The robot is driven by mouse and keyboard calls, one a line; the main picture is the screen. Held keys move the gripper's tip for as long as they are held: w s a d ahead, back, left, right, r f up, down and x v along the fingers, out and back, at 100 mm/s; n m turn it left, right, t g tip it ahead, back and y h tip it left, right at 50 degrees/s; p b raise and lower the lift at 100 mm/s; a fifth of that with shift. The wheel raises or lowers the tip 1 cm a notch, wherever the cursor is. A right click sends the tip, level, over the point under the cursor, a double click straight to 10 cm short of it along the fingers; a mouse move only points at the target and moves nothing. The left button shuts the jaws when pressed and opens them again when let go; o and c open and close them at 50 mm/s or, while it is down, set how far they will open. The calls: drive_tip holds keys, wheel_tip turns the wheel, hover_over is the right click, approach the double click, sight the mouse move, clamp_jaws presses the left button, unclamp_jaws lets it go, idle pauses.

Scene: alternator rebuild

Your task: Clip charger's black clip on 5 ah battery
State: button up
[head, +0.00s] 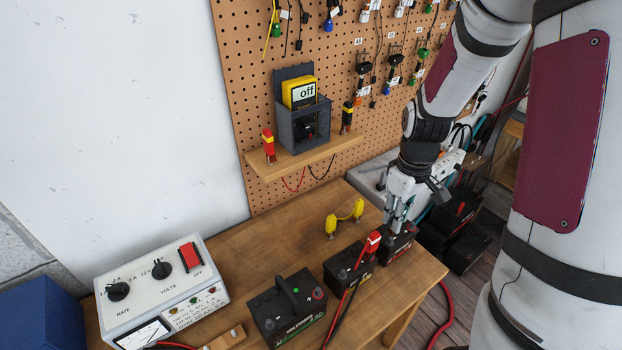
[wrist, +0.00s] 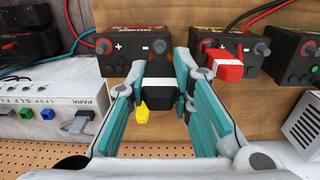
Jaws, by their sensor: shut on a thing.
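My gripper (head: 395,222) is shut on the black clip (wrist: 158,86), which shows between the teal finger pads in the wrist view. It hangs low over the right-hand small black battery (head: 400,246), which has a plus mark in the wrist view (wrist: 125,52). The clip is close to that battery's right terminal in the wrist view; I cannot tell whether they touch. The red clip (head: 371,243) is on the plus side of the middle battery (head: 346,268). A larger battery (head: 290,308) stands left. The charger (head: 160,285) has two knobs and a red switch. Capacity labels are unreadable.
A yellow bridge-shaped piece (head: 345,216) stands behind the batteries. Cables run along the table's front (head: 395,300). More batteries lie beyond its right end.

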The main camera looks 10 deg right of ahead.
drive_tip(key=shift+r, duration=0.1)
idle(0.5)
drive_tip(key=r+p, duration=0.2)
drive_tip(key=r, duration=0.3)
drive_tip(key=r+p, duration=0.2)
drive_tip(key=r, duration=0.3)
drive_tip(key=shift+s+a, duration=0.15)
drive_tip(key=shift+s, duration=0.05)
drive_tip(key=s+a+p, duration=0.1)
drive_tip(key=s+a, duration=0.4)
drive_tip(key=a, duration=0.8)
drive_tip(key=b, duration=0.2)
hover_over(343, 271)
wheel_tip(343, 271, down, 11)
drive_tip(key=shift+w+r, duration=0.1)
drive_tip(key=shift+f, duration=0.55)
drive_tip(key=shift+f, duration=0.15)
drive_tip(key=shift+f+b, duration=0.4)
drive_tip(key=shift+f, duration=0.6)
drive_tip(key=o, duration=0.9)
